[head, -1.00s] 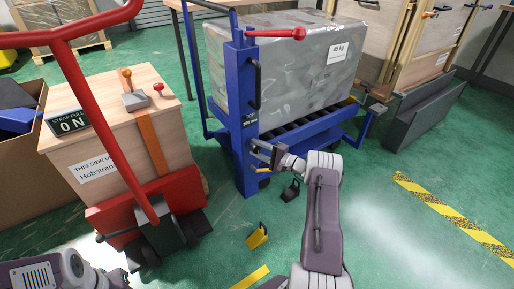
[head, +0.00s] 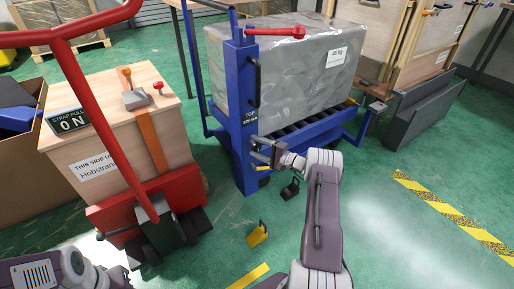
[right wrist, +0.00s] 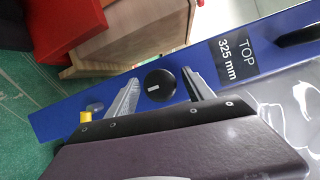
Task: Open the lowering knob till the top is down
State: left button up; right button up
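The blue lift cart has an upright post (head: 246,110) with a display (right wrist: 233,60) reading "TOP 325 mm". A round black lowering knob (right wrist: 160,84) with a white mark sits on the post. My right gripper (right wrist: 161,92) is open at the post, one finger on each side of the knob, with small gaps showing in the right wrist view. In the head view the right gripper (head: 264,152) hides the knob. The roller top (head: 307,131) carries a grey wrapped load (head: 285,75) with a weight label. My left gripper is out of view.
A red hand truck (head: 120,165) with a wooden crate (head: 150,115) stands left of the lift. A yellow pedal (head: 257,234) and a black pedal (head: 290,189) are low near the post. Open green floor (head: 400,250) lies right.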

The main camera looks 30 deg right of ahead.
jog(key=shift+s+d+r+p, duration=0.15)
jog(key=shift+s+d+p, duration=0.05)
jog(key=shift+s+p, duration=0.15)
jog(key=p+v, duration=0.3)
jog(key=v, duration=0.5)
jog(key=shift+p, duration=0.3)
jog(key=shift+s, duration=0.1)
